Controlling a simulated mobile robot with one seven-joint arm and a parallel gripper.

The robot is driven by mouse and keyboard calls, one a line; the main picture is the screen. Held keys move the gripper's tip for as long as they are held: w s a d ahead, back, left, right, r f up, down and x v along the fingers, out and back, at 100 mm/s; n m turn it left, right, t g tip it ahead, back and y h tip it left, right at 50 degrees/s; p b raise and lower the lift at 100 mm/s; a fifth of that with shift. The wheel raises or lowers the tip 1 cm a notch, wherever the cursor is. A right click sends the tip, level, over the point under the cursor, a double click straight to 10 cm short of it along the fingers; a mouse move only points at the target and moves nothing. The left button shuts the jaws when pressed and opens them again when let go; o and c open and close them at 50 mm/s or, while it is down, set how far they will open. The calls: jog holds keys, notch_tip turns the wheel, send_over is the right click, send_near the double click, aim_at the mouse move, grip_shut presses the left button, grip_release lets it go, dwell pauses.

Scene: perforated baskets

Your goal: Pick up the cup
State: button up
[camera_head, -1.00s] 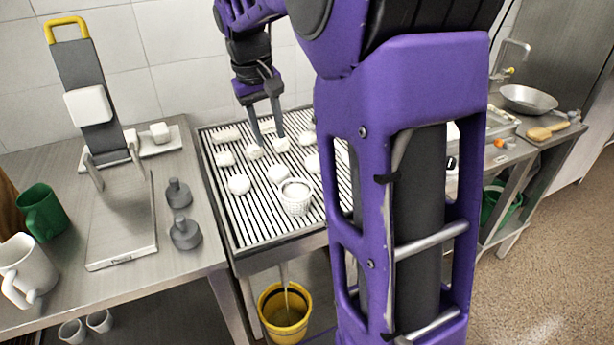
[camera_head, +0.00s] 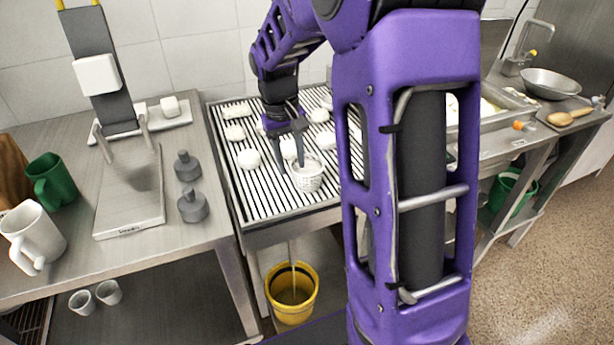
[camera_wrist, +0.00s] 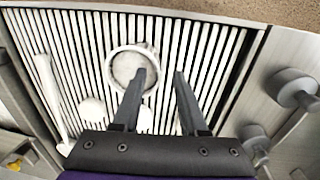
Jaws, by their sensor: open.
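A small white perforated cup (camera_head: 308,179) stands upright near the front edge of the slatted rack (camera_head: 240,196). It also shows in the wrist view as a round rim (camera_wrist: 118,62). My gripper (camera_head: 289,160) is open and empty, just behind and above the cup. In the wrist view one fingertip of my gripper (camera_wrist: 160,73) overlaps the cup's rim and the other is to its right; contact cannot be told. A green mug (camera_head: 52,180) and a white mug (camera_head: 35,236) stand on the left counter.
Several white lumps (camera_head: 249,158) lie on the rack around the cup. Two grey weights (camera_head: 193,206) and a metal stand (camera_head: 130,195) are on the left counter. A yellow bucket (camera_head: 291,295) is below the rack. My arm hides the rack's right side.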

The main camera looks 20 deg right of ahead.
aim_at(294, 182)
jog(key=f, duration=0.3)
jog(key=f+b, duration=0.1)
jog(key=f, duration=0.1)
jog(key=shift+w+d, duration=0.2)
jog(key=shift+d, duration=0.15)
jog(key=shift+r, duration=0.1)
grip_shut()
